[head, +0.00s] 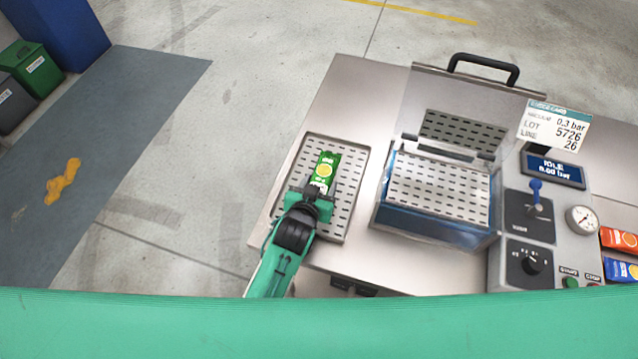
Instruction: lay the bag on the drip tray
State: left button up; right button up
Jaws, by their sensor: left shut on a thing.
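A green bag (326,167) with a yellow round mark is at my left gripper (315,192), which is shut on its near end. The bag is over the drip tray (349,187), a slotted metal plate on the left part of the steel bench. I cannot tell from this view whether the bag touches the tray or is held just above it. My left arm comes in from below and covers the tray's near left part. My right gripper is not in view.
Right of the tray stands an open chamber (384,218) with a slotted plate and raised lid (470,90). A control panel with a gauge (583,220) and lever is further right. Orange (620,240) and blue (622,270) packs lie at the right edge. Bare bench separates tray and chamber.

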pick_arm(q)
jog(key=shift+s+f, duration=0.1)
jog(key=shift+f, duration=0.2)
jog(key=o, duration=0.9)
jog(key=shift+o, duration=0.8)
jog(key=shift+f, duration=0.15)
jog(key=shift+r, duration=0.25)
jog(key=v, duration=0.4)
jog(key=b+v, duration=0.1)
jog(key=v, duration=0.3)
jog(key=b+v, duration=0.1)
jog(key=v, duration=0.3)
jog(key=shift+d+r, duration=0.1)
jog(key=shift+r, duration=0.45)
